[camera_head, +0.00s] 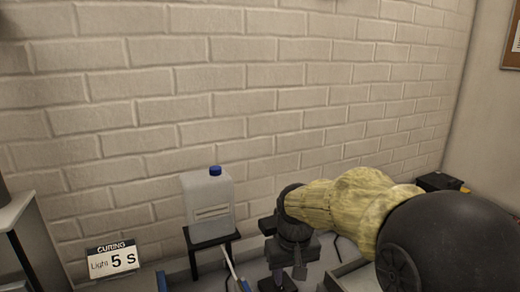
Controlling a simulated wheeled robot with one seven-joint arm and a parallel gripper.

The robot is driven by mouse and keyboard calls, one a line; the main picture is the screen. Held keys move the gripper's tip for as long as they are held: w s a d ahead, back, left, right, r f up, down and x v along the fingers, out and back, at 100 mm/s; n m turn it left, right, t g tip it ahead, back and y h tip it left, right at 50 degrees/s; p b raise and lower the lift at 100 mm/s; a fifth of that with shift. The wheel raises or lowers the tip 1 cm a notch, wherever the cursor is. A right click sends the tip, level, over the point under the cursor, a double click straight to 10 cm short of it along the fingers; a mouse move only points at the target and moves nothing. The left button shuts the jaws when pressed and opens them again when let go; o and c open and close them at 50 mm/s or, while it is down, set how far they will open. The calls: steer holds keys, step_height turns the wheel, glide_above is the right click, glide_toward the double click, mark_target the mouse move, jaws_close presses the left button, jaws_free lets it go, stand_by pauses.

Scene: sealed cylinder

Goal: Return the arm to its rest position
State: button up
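My arm comes in from the right edge, with a large black rounded link and a wrinkled yellow cover. It bends down at a black joint near the middle of the lower picture. My gripper (287,275) hangs below that joint, dark and pointing down, close to the bottom edge. Its fingers are small and dark, and I cannot tell how far apart they are or whether anything is between them.
A translucent jug (208,207) with a blue cap stands on a black stand (211,240), left of my gripper. A pale brick wall (240,90) rises behind. A black case (440,183) lies behind my arm.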

steer(key=s+d+f+m+t, duration=0.1)
steer(key=s+d+f+m, duration=0.1)
steer(key=s+d+f, duration=0.6)
steer(key=s+f, duration=0.1)
steer(key=s, duration=0.2)
steer(key=shift+d+m, duration=0.35)
steer(key=shift+m, duration=0.05)
steer(key=shift+s+f, duration=0.1)
stand_by(6.4)
